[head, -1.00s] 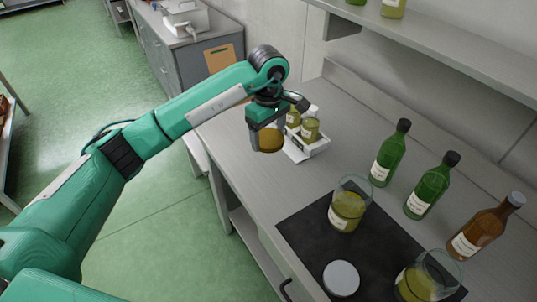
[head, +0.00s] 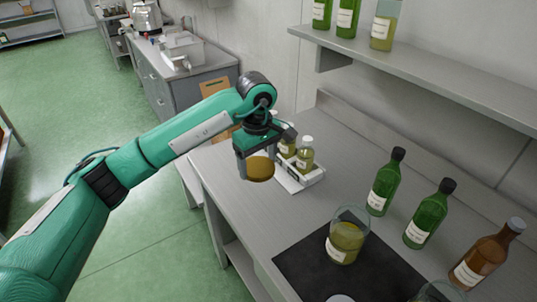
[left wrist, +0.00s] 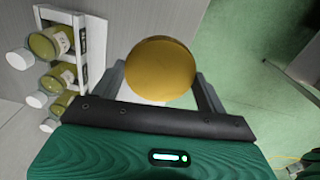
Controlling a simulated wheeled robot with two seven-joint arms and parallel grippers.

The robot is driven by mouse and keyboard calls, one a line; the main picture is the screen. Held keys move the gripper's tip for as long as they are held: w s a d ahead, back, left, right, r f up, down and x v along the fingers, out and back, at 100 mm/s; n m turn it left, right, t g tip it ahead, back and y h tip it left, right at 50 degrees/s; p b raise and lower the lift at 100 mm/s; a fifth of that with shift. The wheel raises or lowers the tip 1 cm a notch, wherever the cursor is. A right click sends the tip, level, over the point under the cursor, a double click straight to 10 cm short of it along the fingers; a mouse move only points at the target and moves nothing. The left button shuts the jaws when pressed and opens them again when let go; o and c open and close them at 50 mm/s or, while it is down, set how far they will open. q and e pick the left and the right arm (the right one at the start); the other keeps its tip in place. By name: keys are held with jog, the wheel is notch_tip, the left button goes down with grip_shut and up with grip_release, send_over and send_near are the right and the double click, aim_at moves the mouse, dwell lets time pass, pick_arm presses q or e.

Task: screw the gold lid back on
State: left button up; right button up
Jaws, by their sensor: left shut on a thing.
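The gold lid (head: 260,169) is a round gold disc held between the fingers of my left gripper (head: 258,160). In the left wrist view the lid (left wrist: 160,69) shows face-on between the two grey fingers (left wrist: 160,80). The gripper holds it in the air near the table's left edge, beside a white rack. An open glass jar of yellow-green oil (head: 345,243) stands upright on the black mat (head: 300,262), well to the right of and nearer than the lid. A second glass (head: 440,291) is cut off at the bottom edge. My right gripper is out of view.
The white rack (head: 291,184) holds small white-capped oil bottles (head: 305,155). Two green bottles (head: 384,183) and a brown bottle (head: 487,255) stand along the table's right side. A shelf (head: 430,75) overhangs the back. The grey table (head: 245,205) is clear between rack and mat.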

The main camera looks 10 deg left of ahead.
pick_arm(q)
jog(key=s+a+f+m, duration=0.3)
jog(key=s+f+m, duration=0.2)
jog(key=s, duration=0.3)
jog(key=s+a+f+m, duration=0.4)
jog(key=s+f+m, duration=0.1)
jog(key=s, duration=0.3)
jog(key=shift+a+f, duration=0.2)
jog(key=shift+a, duration=0.05)
